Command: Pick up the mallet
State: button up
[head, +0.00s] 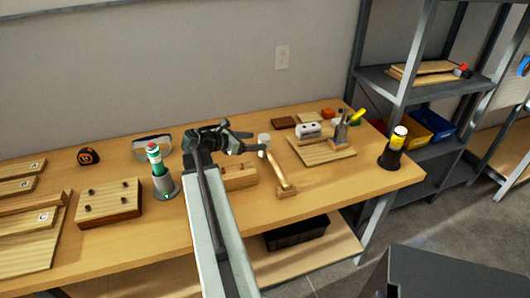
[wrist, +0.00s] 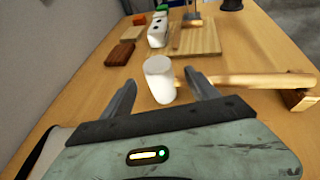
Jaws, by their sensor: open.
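The mallet (head: 276,169) lies on the workbench, with a pale wooden handle and what looks like its white cylindrical head at the far end. The handle's near end meets a small wooden block (head: 286,192). In the wrist view the white head (wrist: 159,80) stands between the fingers and the handle (wrist: 255,81) runs right to the block (wrist: 298,99). My gripper (head: 259,143) is open, with a finger on each side of the white head. Whether either finger touches it I cannot tell. Part of the handle is hidden behind the right finger.
A board (head: 322,150) carrying tools lies to the right, with dark, orange and white blocks behind. A grey holder (head: 165,184) and a pegged wooden block (head: 110,203) stand left. A black cup (head: 391,157) stands near the right edge.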

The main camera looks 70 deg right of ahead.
aim_at(259, 141)
jog(key=b+x, duration=0.2)
jog(key=x, duration=0.3)
jog(key=shift+s+d+f, duration=0.1)
jog(key=shift+d+f, duration=0.1)
jog(key=shift+d, duration=0.15)
jog(key=shift+r, duration=0.1)
grip_shut()
